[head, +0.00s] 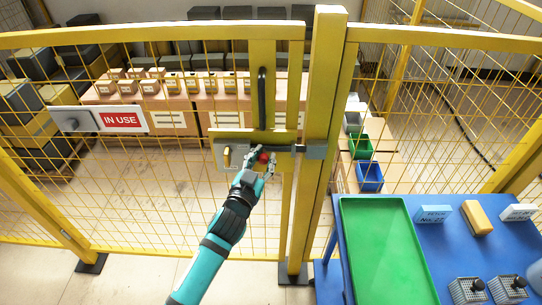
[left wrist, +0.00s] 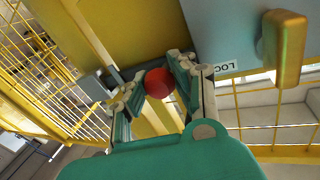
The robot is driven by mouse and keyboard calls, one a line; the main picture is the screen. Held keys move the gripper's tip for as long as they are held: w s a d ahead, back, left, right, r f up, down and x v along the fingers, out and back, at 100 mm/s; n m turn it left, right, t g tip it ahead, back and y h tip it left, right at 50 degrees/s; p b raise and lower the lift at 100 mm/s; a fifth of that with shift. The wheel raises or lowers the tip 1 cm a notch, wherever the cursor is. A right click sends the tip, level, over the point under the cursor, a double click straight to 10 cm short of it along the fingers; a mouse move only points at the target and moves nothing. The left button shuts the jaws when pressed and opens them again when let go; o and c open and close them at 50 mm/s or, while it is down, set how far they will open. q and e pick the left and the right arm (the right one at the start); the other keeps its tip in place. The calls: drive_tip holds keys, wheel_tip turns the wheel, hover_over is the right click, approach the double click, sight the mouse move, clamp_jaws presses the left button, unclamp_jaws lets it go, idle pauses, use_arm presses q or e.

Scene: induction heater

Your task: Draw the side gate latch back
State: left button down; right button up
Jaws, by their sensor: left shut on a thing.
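The side gate latch is a grey bolt and plate (head: 234,153) on the yellow gate, below a black vertical handle (head: 262,98). Its red knob (head: 263,157) shows in the left wrist view (left wrist: 159,83) between the fingers. My left gripper (head: 262,160) is shut on the red knob, its fingers at both sides of it. The bolt (head: 283,149) runs right toward a grey keeper (head: 311,151) on the gate post. A yellow knob (head: 227,157) sits on the plate's left end, also large in the left wrist view (left wrist: 284,48). My right gripper is not in view.
A blue table (head: 448,245) with a green tray (head: 385,255) stands at the lower right. An IN USE sign (head: 122,120) hangs on the mesh at left. Behind the fence are a bench with several boxes and green and blue bins (head: 369,177). Floor left of my arm is clear.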

use_arm(q)
drive_tip(key=c, duration=1.3)
unclamp_jaws()
drive_tip(key=shift+d, duration=0.2)
drive_tip(key=v, duration=1.2)
drive_tip(key=shift+a+r, duration=0.1)
